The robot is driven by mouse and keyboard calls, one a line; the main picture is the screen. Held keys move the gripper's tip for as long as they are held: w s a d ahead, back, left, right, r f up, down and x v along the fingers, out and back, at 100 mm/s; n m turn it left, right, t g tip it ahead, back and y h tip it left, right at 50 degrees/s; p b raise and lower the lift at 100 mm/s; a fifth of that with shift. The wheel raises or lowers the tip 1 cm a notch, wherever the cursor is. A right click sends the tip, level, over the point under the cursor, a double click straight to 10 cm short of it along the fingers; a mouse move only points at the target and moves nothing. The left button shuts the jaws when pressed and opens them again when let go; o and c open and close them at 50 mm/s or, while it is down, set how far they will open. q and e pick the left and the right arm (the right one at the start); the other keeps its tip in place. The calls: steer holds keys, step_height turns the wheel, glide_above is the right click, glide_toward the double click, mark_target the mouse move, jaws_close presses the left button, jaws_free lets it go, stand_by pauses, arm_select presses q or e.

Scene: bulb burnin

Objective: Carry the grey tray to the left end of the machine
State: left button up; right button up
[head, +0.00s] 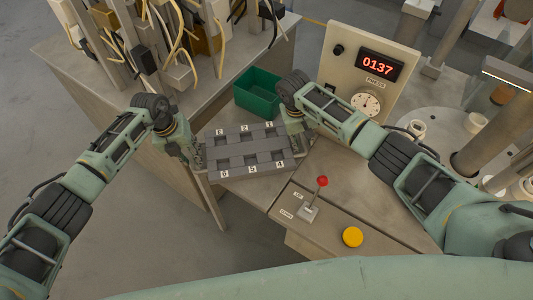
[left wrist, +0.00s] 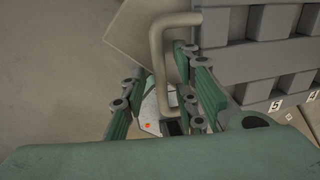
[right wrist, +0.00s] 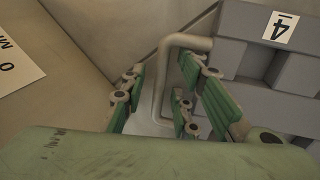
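The grey tray (head: 246,157) has square pockets and numbered labels. It lies over the left end of the machine's bench top (head: 335,180), level as far as I can tell; whether it rests fully on it I cannot tell. My left gripper (head: 192,152) is at the tray's left end. In the left wrist view its fingers (left wrist: 158,100) stand apart on either side of the bent tray handle (left wrist: 157,65). My right gripper (head: 297,133) is at the right end. In the right wrist view its fingers (right wrist: 160,95) are apart, with the other handle (right wrist: 162,75) between them.
A green bin (head: 257,94) stands just behind the tray. A panel with a red display (head: 382,65) and a dial (head: 366,103) is behind right. A red-knobbed lever (head: 314,198) and yellow button (head: 352,237) are in front right. A cable-laden rack table (head: 110,95) is at left.

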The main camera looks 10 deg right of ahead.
steer(key=shift+w, duration=0.1)
arm_select(q)
steer(key=shift+r, duration=0.2)
arm_select(e)
steer(key=shift+a+r, duration=0.1)
steer(key=shift+r, duration=0.05)
arm_select(q)
step_height(320, 180, up, 11)
steer(key=a, duration=0.2)
steer(key=shift+r, duration=0.15)
arm_select(e)
steer(key=v, duration=1.1)
steer(key=shift+r, duration=0.35)
steer(key=shift+a+f, duration=0.1)
